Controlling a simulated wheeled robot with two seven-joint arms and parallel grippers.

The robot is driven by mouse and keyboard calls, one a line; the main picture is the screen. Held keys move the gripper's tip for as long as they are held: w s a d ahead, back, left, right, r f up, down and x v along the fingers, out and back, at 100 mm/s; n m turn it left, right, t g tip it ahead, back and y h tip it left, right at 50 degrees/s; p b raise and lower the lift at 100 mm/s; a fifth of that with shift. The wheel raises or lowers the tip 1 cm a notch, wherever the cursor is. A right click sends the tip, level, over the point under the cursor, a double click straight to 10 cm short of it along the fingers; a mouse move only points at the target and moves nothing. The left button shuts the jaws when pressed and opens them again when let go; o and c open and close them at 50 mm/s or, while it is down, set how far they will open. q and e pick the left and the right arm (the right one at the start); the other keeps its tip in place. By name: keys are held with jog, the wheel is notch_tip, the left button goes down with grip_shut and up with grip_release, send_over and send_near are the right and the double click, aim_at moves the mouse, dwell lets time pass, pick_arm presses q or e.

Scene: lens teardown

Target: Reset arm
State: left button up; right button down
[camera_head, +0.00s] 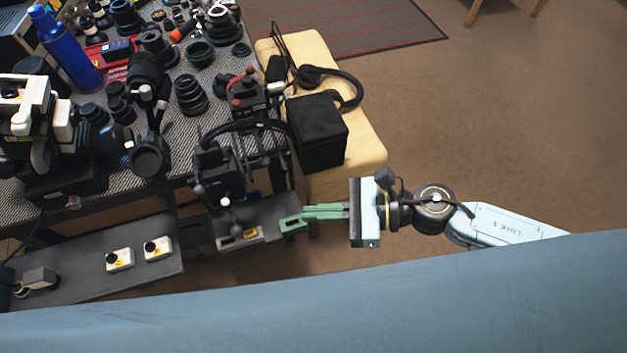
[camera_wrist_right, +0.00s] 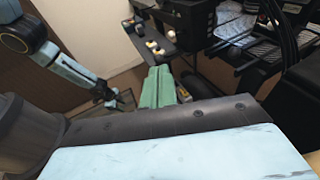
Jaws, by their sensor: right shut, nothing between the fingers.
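My right gripper (camera_head: 290,224) reaches in from the right in the camera_head view, with its green fingers pointing left. It is shut and empty, in front of the bench's right end and over the lower shelf's edge. In the right wrist view its green fingers (camera_wrist_right: 158,88) lie together. A light blue and dark arm, which looks like my left one, shows at the left of the right wrist view. Its gripper end (camera_wrist_right: 120,100) is small and dark there, and its jaws cannot be made out. The left gripper is not in the camera_head view.
The bench (camera_head: 120,182) is crowded with lenses and tools, including a blue bottle (camera_head: 68,50). A black box (camera_head: 317,132) and headphones (camera_head: 345,85) lie on a cream surface (camera_head: 367,150). The lower shelf (camera_head: 70,281) holds small white button boxes (camera_head: 119,260). Open floor lies right.

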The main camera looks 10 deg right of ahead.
jog(key=w+d+f+m+t+h, duration=0.35)
jog(key=w+d+f+m, duration=0.2)
jog(key=f+m, duration=0.35)
jog(key=w+d+f+m+t+h, duration=0.3)
jog(key=w+d+f+m+t, duration=0.25)
jog(key=m, duration=0.55)
jog(key=s+d+f+m+g+h, duration=0.2)
jog(key=s+d+f+m+h, duration=0.25)
jog(key=d+f+m, duration=0.55)
jog(key=s+d+f+m+g+h, duration=0.45)
jog(key=s+f+m, duration=0.55)
jog(key=s+f, duration=0.3)
jog(key=s+f+m+g, duration=0.2)
jog(key=s+f+m, duration=0.1)
jog(key=s, duration=0.6)
jog(key=s+f+m+g, duration=0.2)
jog(key=s+m, duration=0.3)
jog(key=s, duration=0.5)
jog(key=shift+d+f+m+h, duration=0.35)
jog(key=shift+f+m+h, duration=0.05)
jog(key=shift+h, duration=0.05)
jog(key=shift+g, duration=0.25)
